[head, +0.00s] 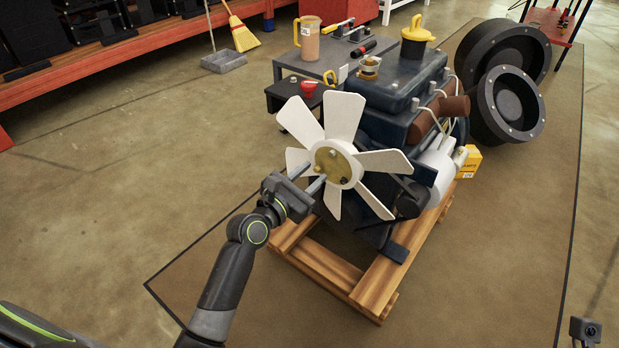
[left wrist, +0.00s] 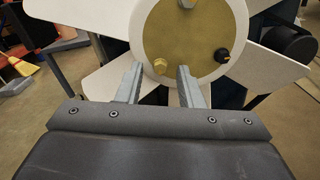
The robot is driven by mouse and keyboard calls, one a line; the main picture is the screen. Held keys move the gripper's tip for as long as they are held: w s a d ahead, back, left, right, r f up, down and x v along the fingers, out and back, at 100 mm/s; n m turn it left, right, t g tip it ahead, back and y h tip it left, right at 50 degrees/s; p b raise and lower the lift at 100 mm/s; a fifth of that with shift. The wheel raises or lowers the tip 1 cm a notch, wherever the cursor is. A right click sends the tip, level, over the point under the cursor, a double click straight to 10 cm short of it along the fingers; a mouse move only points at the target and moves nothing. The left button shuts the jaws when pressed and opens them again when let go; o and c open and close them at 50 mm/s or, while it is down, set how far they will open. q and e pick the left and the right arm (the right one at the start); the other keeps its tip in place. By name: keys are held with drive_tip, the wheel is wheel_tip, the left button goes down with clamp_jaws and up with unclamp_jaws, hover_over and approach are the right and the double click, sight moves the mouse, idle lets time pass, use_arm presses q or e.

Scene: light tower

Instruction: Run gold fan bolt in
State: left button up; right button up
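The white fan (head: 342,113) stands on the front of a dark engine, with a round gold plate (head: 329,161) in its hub. In the left wrist view the plate (left wrist: 187,39) carries a gold hex-headed bolt (left wrist: 160,66) at its lower left. A black bolt head (left wrist: 222,55) sits at the lower right, and another gold one (left wrist: 187,3) is cut off at the top. My left gripper (head: 314,174) is open before the hub. In the left wrist view its fingertips (left wrist: 160,68) appear on either side of the lower-left gold bolt; contact is unclear. My right gripper is out of view.
The engine (head: 388,84) rests on a wooden pallet (head: 372,287). A dark side table (head: 325,62) behind holds a jug (head: 310,38) and tools. Large black wheel-like parts (head: 511,103) stand at right. The floor mat to the front right is clear.

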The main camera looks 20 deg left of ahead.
use_arm(q)
drive_tip(key=shift+c, duration=0.4)
clamp_jaws()
drive_tip(key=shift+m, duration=0.3)
